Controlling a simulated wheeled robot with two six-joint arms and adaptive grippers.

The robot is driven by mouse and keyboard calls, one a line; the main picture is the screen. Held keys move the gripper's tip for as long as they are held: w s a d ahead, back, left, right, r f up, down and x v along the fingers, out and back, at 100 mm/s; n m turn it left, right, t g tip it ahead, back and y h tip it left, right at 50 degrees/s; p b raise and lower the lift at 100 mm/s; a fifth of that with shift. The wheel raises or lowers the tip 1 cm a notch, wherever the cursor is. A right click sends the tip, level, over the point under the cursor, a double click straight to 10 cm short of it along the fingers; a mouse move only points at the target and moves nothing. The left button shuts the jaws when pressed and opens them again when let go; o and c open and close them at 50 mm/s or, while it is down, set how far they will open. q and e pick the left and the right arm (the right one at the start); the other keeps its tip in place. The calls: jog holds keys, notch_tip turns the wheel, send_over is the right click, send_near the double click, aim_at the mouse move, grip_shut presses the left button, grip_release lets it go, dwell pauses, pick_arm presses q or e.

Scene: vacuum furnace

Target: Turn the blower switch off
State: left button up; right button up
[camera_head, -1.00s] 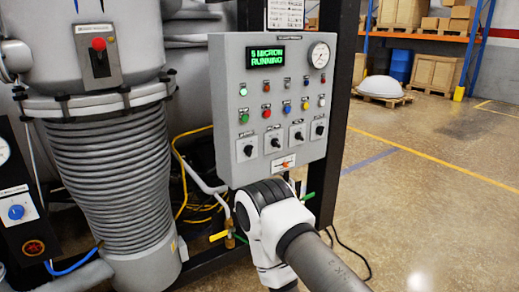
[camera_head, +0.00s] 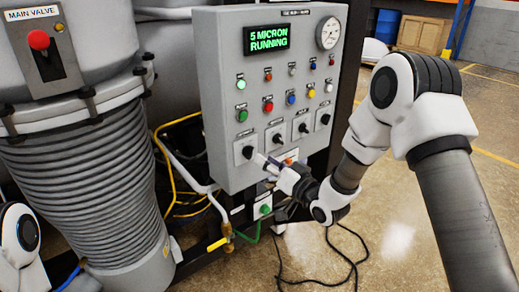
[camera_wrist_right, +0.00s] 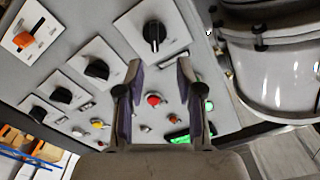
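The grey control panel (camera_head: 218,95) has a row of black rotary switches on white plates. Their labels are too small to read, so I cannot tell which is the blower switch. The leftmost switch (camera_head: 247,152) is nearest my right gripper (camera_head: 268,164), which is just in front of the panel's lower part. In the right wrist view the same switch (camera_wrist_right: 154,35) is beyond the fingertips, its handle upright in that picture. My right gripper (camera_wrist_right: 160,66) is open and empty there, fingers apart. I cannot see contact with the switch. My left gripper is out of view.
Other rotary switches (camera_head: 277,140) are close on the right. An orange switch (camera_wrist_right: 24,38) is below the row. Buttons, lamps and a green display (camera_head: 267,40) reading "5 MICRON RUNNING" are above. A yellow-handled valve (camera_head: 217,244) and cables are below the panel.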

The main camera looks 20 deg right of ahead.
aim_at(253, 152)
jog(key=x, duration=0.4)
jog(key=f+p+x, duration=0.1)
jog(key=x, duration=0.1)
jog(key=shift+w+d, duration=0.1)
jog(key=shift+w, duration=0.2)
jog(key=shift+s+r, duration=0.2)
jog(key=shift+w+f, duration=0.15)
grip_shut()
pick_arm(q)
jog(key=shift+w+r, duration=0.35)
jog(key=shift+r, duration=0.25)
